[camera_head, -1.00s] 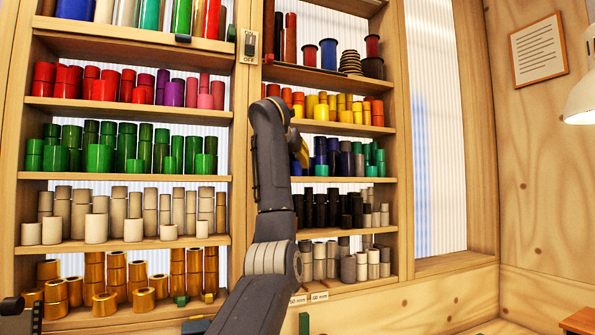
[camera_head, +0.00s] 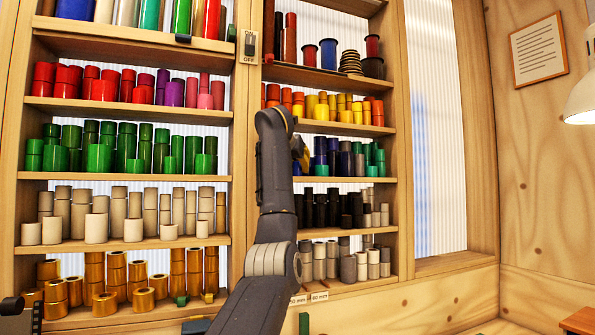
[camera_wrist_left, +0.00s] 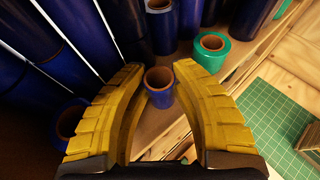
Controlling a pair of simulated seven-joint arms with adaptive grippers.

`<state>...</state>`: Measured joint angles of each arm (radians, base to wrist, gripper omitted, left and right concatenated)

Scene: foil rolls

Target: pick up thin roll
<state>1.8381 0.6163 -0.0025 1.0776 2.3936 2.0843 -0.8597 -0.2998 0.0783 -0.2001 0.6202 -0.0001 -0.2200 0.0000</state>
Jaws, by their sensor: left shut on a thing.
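My left gripper (camera_head: 303,154) reaches the right-hand shelf bay, in front of the left end of the row with blue, black and teal rolls. In the head view the forearm and gripper hide this roll. My right gripper is not in view.
In the left wrist view, tall blue rolls (camera_wrist_left: 90,30) crowd the left and a teal roll (camera_wrist_left: 212,43) stands close to the right finger. A green cutting mat (camera_wrist_left: 268,112) lies below. In the head view, yellow rolls (camera_head: 322,108) stand one shelf up.

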